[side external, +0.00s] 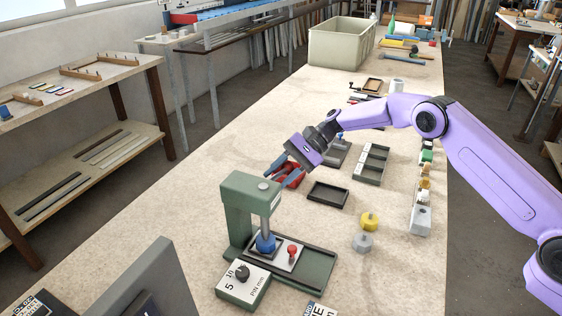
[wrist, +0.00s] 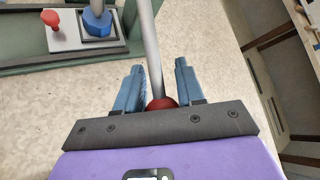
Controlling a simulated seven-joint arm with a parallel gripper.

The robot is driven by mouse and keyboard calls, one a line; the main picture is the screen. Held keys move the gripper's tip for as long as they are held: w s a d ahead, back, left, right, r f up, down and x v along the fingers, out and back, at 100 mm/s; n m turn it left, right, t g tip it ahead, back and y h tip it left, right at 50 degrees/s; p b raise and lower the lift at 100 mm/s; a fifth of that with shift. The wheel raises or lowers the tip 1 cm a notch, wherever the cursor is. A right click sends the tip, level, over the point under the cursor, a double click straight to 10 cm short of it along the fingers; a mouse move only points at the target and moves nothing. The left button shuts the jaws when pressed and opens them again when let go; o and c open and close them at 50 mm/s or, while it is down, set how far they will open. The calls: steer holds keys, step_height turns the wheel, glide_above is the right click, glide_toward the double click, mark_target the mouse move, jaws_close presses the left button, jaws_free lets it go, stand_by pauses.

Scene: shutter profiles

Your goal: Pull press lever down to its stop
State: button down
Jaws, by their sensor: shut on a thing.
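The green press (side external: 238,205) stands on the near bench, with a ram over a blue piece (side external: 265,242) on its base. Its lever is a grey rod (wrist: 151,45) ending in a red knob (wrist: 162,103). My gripper (wrist: 158,82) has its two blue fingers on either side of the knob and is shut on it. In the side view, my gripper (side external: 282,172) is beside the top of the press, to its right. There the lever is mostly hidden, seeming to slope up from the press head to my fingers.
A red knob on a pin (side external: 292,250) stands on the press base, also in the wrist view (wrist: 53,19). A box with a dial (side external: 242,285) is in front. A dark tray (side external: 328,195) and yellow and grey knobs (side external: 368,222) lie right. A beige bin (side external: 342,45) is far back.

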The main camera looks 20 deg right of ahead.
steer(key=f, duration=0.1)
steer(key=y, duration=0.1)
steer(key=s+f+g, duration=0.1)
steer(key=shift+a+f+m+y, duration=0.3)
steer(key=shift+a+f+m, duration=0.05)
steer(key=shift+a+m, duration=0.05)
steer(key=shift+s+a+f, duration=0.4)
steer(key=shift+s+f, duration=0.05)
steer(key=shift+f, duration=0.2)
steer(key=shift+s+a, duration=0.1)
steer(key=shift+a, duration=0.05)
steer(key=c, duration=0.8)
jaws_free()
steer(key=shift+s, duration=0.1)
steer(key=shift+w+d+r, duration=0.45)
steer(key=shift+d+r, duration=0.05)
steer(key=shift+d, duration=0.25)
steer(key=shift+a+r+v, duration=0.1)
steer(key=shift+r+v, duration=0.05)
steer(key=shift+v, duration=3.1)
steer(key=shift+a+r+v, duration=0.1)
steer(key=shift+r+v, duration=0.1)
steer(key=shift+v, duration=3)
steer(key=shift+a+r+v, duration=0.1)
steer(key=shift+r+v, duration=0.05)
steer(key=shift+v, duration=3.1)
